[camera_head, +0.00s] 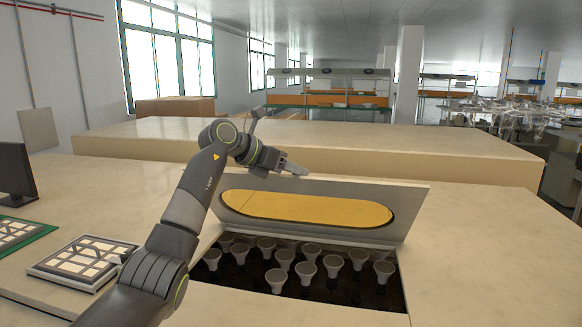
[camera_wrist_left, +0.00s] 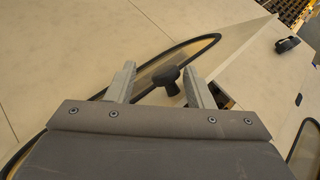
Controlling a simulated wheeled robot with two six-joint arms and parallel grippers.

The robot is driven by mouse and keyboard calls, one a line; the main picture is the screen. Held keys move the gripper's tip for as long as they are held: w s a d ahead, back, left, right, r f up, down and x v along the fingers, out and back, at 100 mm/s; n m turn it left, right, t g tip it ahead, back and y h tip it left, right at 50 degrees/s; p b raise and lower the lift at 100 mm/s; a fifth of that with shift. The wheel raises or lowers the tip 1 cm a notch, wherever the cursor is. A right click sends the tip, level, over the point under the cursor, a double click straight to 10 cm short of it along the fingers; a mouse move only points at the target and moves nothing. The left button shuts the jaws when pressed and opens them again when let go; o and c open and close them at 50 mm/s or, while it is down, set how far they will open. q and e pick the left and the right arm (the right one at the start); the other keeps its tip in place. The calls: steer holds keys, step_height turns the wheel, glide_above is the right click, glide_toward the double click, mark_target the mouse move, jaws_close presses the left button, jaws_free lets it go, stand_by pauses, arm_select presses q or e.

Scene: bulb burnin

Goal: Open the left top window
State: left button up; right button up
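A pale lid with an oval yellow-tinted window (camera_head: 305,208) stands tilted up over an opening in the bench in the head view. Rows of several bulbs (camera_head: 305,270) show in the dark opening below it. My left gripper (camera_head: 293,167) is above the lid's upper edge, at its far side. In the left wrist view the left gripper (camera_wrist_left: 158,70) is open, with a black knob (camera_wrist_left: 170,76) between its fingers and gaps visible beside it. The window's dark-rimmed end (camera_wrist_left: 190,48) lies beyond the knob. My right gripper is not in view.
A tray with pale squares (camera_head: 84,262) and part of a monitor (camera_head: 14,172) are on the bench at left. A long pale block (camera_head: 400,155) stands behind the lid. Another black knob (camera_wrist_left: 287,45) shows at right in the wrist view. The bench right of the opening is clear.

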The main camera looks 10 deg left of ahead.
arm_select(q)
steer(key=shift+r, duration=0.15)
steer(key=shift+s+a+r+b, duration=0.25)
steer(key=shift+s+a+b, duration=0.05)
steer(key=shift+s+b, duration=0.15)
steer(key=b+v, duration=0.6)
steer(key=v, duration=1)
steer(key=shift+a, duration=0.2)
steer(key=shift+w, duration=0.1)
